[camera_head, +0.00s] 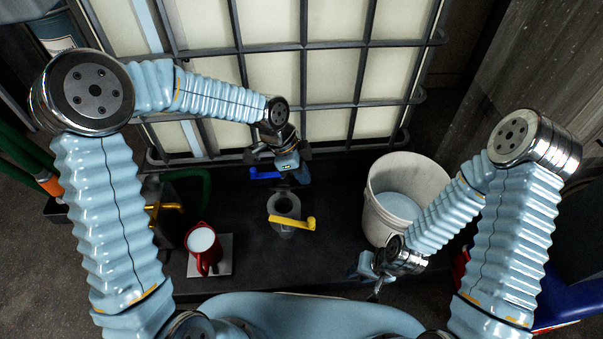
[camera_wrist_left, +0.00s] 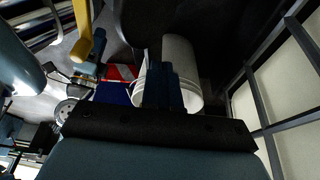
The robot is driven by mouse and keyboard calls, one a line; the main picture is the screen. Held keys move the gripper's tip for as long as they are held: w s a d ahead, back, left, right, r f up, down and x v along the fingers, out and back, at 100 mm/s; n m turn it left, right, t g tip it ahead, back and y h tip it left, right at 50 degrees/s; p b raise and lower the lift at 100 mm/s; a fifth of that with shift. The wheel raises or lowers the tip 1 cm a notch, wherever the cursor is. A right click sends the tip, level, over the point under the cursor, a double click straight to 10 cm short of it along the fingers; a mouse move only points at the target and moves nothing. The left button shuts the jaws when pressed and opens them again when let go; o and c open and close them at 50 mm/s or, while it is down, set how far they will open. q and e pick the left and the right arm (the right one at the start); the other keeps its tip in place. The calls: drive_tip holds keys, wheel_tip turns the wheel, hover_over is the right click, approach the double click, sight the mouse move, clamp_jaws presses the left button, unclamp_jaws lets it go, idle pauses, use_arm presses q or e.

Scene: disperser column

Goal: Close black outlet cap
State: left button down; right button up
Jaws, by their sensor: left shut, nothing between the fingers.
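I cannot clearly make out the black outlet cap; dark parts by my left gripper blend together. The grey outlet pipe (camera_head: 284,206), open at the top, stands in front of the caged tank. A yellow handle (camera_head: 292,223) crosses its front and shows in the left wrist view (camera_wrist_left: 83,30). A blue handle (camera_head: 264,174) is behind it, beside my left gripper (camera_head: 302,176). That gripper is shut and empty, just above and behind the pipe; its fingers are together in the left wrist view (camera_wrist_left: 166,72). My right gripper (camera_head: 374,292) is low at the front; its fingers are too small to read.
The tank's metal cage (camera_head: 240,48) fills the back. A white bucket (camera_head: 441,177) with pale liquid stands at right. A red jug (camera_head: 207,262) of white liquid stands on a flat plate (camera_head: 225,258) at left. Dark floor between the jug and pipe is clear.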

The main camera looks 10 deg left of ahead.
use_arm(q)
drive_tip(key=s+d+f+t+b, duration=0.1)
drive_tip(key=s+f+t+b, duration=0.2)
drive_tip(key=b, duration=0.7)
drive_tip(key=shift+s+f+m+y, duration=0.3)
drive_tip(key=shift+s+f, duration=0.6)
drive_tip(key=shift+s, duration=0.5)
drive_tip(key=shift+s+d+f, duration=0.1)
drive_tip(key=shift+f, duration=0.05)
